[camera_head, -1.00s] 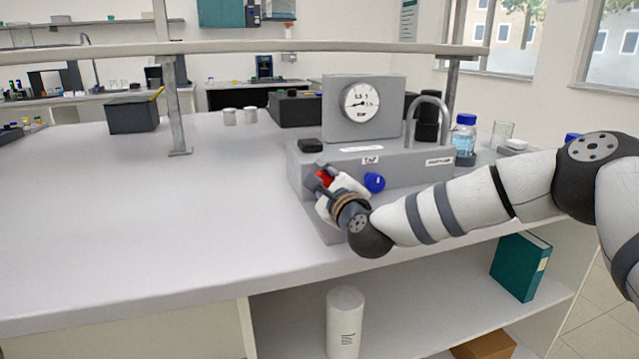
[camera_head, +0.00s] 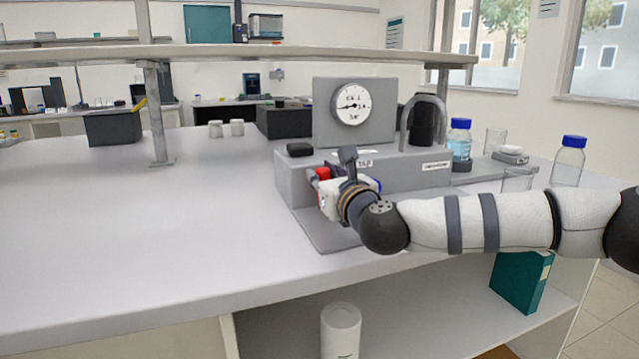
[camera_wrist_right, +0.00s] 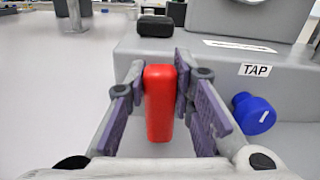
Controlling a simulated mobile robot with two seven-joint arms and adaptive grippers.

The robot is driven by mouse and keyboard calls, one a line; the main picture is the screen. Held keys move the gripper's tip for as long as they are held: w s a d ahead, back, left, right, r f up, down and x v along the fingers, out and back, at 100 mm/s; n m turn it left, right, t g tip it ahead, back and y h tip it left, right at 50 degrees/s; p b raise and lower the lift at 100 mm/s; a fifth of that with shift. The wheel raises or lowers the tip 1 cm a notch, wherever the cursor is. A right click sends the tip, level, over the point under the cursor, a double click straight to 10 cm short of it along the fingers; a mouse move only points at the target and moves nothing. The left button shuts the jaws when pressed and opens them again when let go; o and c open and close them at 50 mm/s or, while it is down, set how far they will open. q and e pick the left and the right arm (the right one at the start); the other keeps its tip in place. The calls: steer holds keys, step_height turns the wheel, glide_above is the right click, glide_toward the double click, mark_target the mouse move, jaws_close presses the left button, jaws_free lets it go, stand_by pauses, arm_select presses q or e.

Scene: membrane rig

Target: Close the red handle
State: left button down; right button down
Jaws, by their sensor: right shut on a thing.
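The red handle (camera_wrist_right: 160,103) stands between the purple-padded fingers of my right gripper (camera_wrist_right: 161,95) in the right wrist view, with the fingers closed on its sides. In the head view a small part of the red handle (camera_head: 323,173) shows at the front of the grey rig (camera_head: 420,172), and my right gripper (camera_head: 322,186) covers the rest. The "TAP" label (camera_wrist_right: 255,70) is on the rig to the right of the handle. A blue knob (camera_wrist_right: 254,113) sits below the label. My left gripper is not in view.
A pressure gauge (camera_head: 352,104) stands on the rig, with a bent grey pipe (camera_head: 424,104) to its right. Blue-capped bottles (camera_head: 459,139) and glassware stand at the right. The bench top (camera_head: 130,220) to the left is clear. A shelf post (camera_head: 155,115) rises behind.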

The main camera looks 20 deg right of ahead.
steer(key=shift+d+m, duration=0.15)
steer(key=shift+m, duration=0.35)
steer(key=c, duration=1.4)
jaws_free()
steer(key=shift+o, duration=0.2)
steer(key=s, duration=1.2)
steer(key=shift+d, duration=0.2)
